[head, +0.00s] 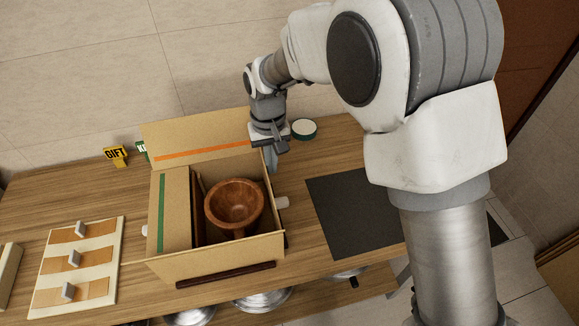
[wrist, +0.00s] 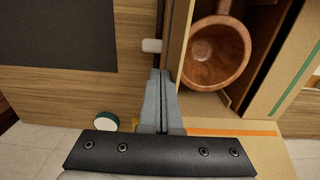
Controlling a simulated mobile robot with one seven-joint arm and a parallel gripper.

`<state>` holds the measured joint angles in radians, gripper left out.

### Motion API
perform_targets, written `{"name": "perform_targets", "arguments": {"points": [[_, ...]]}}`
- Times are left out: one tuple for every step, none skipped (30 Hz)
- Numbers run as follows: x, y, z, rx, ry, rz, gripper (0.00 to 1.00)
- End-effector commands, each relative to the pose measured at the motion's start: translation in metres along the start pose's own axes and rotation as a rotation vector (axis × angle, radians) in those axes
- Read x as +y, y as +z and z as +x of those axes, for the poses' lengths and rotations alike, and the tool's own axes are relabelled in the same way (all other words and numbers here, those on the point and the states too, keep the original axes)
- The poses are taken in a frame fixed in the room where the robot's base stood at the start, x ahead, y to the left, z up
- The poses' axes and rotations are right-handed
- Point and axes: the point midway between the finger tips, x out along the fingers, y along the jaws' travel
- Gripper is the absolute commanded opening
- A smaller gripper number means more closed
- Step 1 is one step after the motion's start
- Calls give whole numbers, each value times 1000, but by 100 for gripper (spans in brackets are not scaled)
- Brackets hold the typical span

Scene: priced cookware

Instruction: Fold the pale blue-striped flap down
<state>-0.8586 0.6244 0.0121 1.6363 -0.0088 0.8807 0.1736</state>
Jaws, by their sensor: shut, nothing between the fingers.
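An open cardboard box (head: 215,262) stands on the wooden table with a brown wooden bowl (head: 236,203) inside. The bowl also shows in the wrist view (wrist: 216,52). An orange-striped flap (head: 195,130) stands up at the back. A green-striped flap (head: 172,212) lies over the left part of the box. I cannot make out a pale blue stripe; a thin panel (wrist: 178,38) at the box's right side is seen nearly edge-on. My gripper (head: 270,168) is shut and empty at the back right corner, its fingertips (wrist: 163,76) close beside that panel; contact is unclear.
A dark mat (head: 352,213) lies to the right and a round green-and-white tin (head: 304,128) behind. A yellow GIFT sign (head: 116,155) stands at the back left. A board with tags (head: 78,262) lies at the left. Metal cookware (head: 262,300) sits below the table edge.

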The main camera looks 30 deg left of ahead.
Motion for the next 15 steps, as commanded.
{"name": "perform_targets", "arguments": {"points": [[-2,0,-1,0,0,-1,0],[-3,0,-1,0,0,-1,0],[-3,0,-1,-1,0,0,0],[-3,0,-1,-1,0,0,0],[-3,0,0,-1,0,0,0],[-3,0,0,0,0,0,0],[-3,0,0,0,0,0,0],[-3,0,0,0,0,0,0],[-3,0,0,0,0,0,0],[-3,0,0,0,0,0,0],[-4,0,0,0,0,0,0],[-5,0,0,0,0,0,0],[-7,0,0,0,0,0,0],[-9,0,0,-1,0,0,0],[-12,0,0,-1,0,-1,0]]}}
